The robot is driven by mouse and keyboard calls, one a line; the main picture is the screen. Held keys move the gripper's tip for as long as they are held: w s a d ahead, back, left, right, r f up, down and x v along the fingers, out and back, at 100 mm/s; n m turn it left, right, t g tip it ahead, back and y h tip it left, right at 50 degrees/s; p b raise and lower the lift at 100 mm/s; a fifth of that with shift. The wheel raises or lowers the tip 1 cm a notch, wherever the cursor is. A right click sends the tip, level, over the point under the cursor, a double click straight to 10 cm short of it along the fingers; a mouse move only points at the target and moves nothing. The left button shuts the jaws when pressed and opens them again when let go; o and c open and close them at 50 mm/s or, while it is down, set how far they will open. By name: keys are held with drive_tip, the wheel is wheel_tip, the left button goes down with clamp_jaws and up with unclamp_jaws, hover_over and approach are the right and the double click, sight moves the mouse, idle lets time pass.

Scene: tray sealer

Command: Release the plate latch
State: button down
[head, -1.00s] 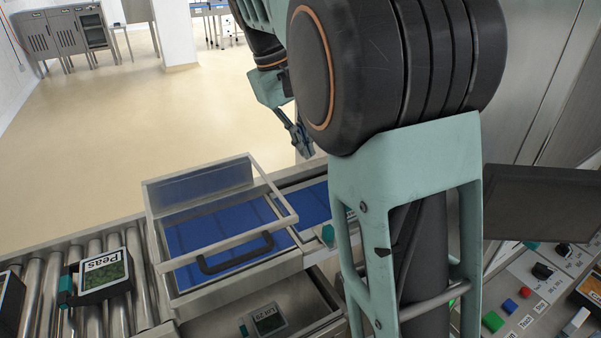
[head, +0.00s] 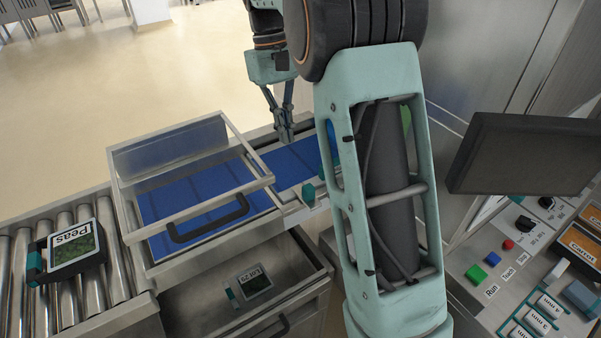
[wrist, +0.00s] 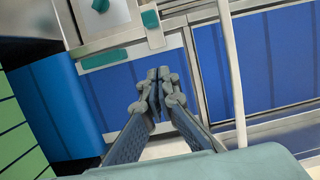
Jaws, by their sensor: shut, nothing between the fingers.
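My gripper (head: 285,135) is shut and empty, pointing down above the blue belt at the far side of the machine. In the wrist view its fingertips (wrist: 157,78) meet over the blue surface. A small teal block (head: 308,193), possibly the plate latch, stands on the metal rim nearer the camera, apart from my gripper. The wrist view shows a teal block (wrist: 150,19) on a metal strip, a long teal bar (wrist: 104,58) and a teal knob (wrist: 100,5) beyond the fingertips. I cannot tell which of these is the plate latch.
A framed clear lid with a black handle (head: 208,222) stands raised over the blue belt. Below it is an open drawer (head: 300,290) holding a labelled pack. A Peas tray (head: 75,247) rests on rollers at left. A screen (head: 525,155) and control panel are at right.

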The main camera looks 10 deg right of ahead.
sight(315, 205)
drive_tip(key=x, duration=0.7)
drive_tip(key=shift+s+f+b, duration=0.15)
drive_tip(key=shift+f+b, duration=0.15)
drive_tip(key=shift+b, duration=0.05)
drive_tip(key=shift+s+d+f, duration=0.15)
drive_tip(key=shift+s, duration=0.2)
drive_tip(key=shift+s+d, duration=0.3)
drive_tip(key=shift+s, duration=0.5)
drive_tip(key=shift+s+d, duration=0.25)
drive_tip(key=shift+s, duration=0.55)
drive_tip(key=shift+s+d+b, duration=0.1)
drive_tip(key=shift+s+d, duration=0.15)
drive_tip(key=shift+s, duration=0.45)
drive_tip(key=shift+s+d+b, duration=0.15)
drive_tip(key=shift+s+d, duration=0.05)
drive_tip(key=shift+s, duration=0.55)
drive_tip(key=shift+s+d+b, duration=0.1)
drive_tip(key=shift+s+d, duration=0.15)
drive_tip(key=shift+s, duration=0.45)
drive_tip(key=v, duration=1.2)
drive_tip(key=shift+w+a, duration=0.1)
drive_tip(key=shift+w, duration=0.05)
